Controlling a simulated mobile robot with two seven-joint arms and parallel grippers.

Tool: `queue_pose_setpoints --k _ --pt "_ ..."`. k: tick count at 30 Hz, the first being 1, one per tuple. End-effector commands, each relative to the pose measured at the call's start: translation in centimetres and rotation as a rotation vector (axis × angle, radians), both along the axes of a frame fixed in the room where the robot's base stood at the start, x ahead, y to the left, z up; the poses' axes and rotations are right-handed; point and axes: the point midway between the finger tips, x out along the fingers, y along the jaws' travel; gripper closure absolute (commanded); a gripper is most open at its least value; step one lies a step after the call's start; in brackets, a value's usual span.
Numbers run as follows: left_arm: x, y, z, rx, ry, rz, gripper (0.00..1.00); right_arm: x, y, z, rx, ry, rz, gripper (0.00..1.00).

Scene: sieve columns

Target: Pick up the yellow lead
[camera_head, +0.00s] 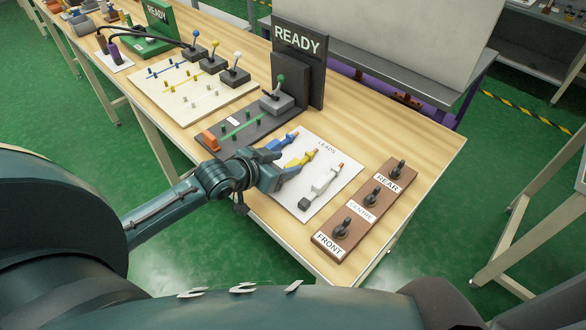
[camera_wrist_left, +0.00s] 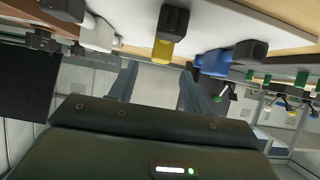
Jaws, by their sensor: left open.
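The yellow lead (camera_head: 301,159) lies on the white LEADS sheet (camera_head: 330,150), between the blue lead (camera_head: 282,142) and the white lead (camera_head: 324,183). My left gripper (camera_head: 275,168) is at the near left edge of the sheet, open, with its fingers pointing toward the leads. It partly covers the near ends of the yellow and blue leads. In the left wrist view the yellow lead (camera_wrist_left: 163,50), with a dark block at one end, shows beyond and between the two spread fingers (camera_wrist_left: 160,88); no contact shows. My right gripper is not in view.
A brown board (camera_head: 350,228) with black pegs marked REAR, CENTRE and FRONT lies right of the sheet. A dark panel (camera_head: 243,128) with a READY sign (camera_head: 298,50) stands behind left. Bare wood shows behind the sheet.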

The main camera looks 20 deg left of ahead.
Motion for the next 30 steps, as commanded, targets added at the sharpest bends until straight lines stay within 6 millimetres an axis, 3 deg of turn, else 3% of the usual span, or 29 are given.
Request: queue_pose_setpoints --k 12,20,30 --pt "3.9 -1.4 -2.8 0.000 -0.001 0.000 0.52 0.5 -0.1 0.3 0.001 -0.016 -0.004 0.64" --pt "4.1 -1.5 -2.9 0.000 -0.001 0.000 0.52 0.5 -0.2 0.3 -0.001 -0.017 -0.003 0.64" --pt "4.1 -1.5 -2.9 0.001 0.000 0.000 0.78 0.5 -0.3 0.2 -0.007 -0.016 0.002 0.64"
